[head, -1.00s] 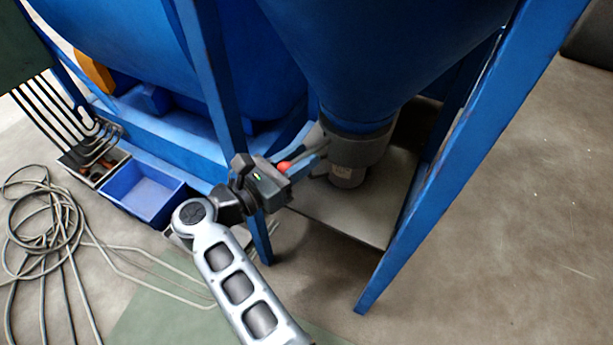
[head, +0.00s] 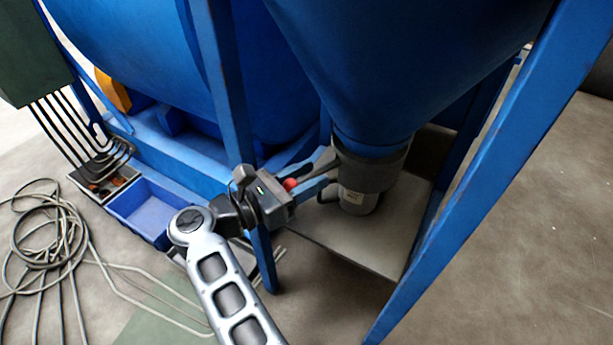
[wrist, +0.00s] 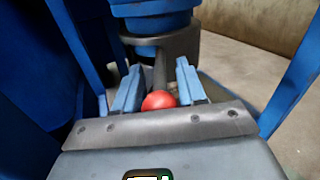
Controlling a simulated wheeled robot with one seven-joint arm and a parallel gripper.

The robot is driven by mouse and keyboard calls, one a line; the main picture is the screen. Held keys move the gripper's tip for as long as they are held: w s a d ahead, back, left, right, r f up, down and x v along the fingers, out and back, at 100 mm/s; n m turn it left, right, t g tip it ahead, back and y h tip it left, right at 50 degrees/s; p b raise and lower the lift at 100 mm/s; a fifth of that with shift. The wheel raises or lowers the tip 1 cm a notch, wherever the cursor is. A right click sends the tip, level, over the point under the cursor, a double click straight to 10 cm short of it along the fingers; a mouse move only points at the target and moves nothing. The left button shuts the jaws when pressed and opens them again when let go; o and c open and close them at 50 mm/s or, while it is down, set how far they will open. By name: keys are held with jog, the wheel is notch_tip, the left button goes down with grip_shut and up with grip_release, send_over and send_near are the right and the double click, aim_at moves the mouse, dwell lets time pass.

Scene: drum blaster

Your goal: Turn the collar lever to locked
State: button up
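The collar (head: 372,172) is a dark grey ring around the neck under the blue hopper; it also shows in the wrist view (wrist: 180,45). Its lever (wrist: 160,72) is a dark bar ending in a red ball knob (wrist: 158,101), and the knob shows in the head view (head: 290,184). My gripper (wrist: 158,80) has blue fingers, one on each side of the lever, with gaps visible between them and the bar. It appears open around the lever. The knob sits close to my gripper's palm. No lock marking is legible.
A blue frame leg (head: 232,120) stands close behind my wrist, and another leg (head: 460,220) slants down on the right. A grey plate (head: 350,235) lies below the outlet. A blue bin (head: 150,208) and coiled cable (head: 45,230) lie on the left floor.

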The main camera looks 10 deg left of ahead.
jog(key=v, duration=0.7)
jog(key=shift+s+a+p, duration=0.3)
jog(key=shift+p, duration=0.05)
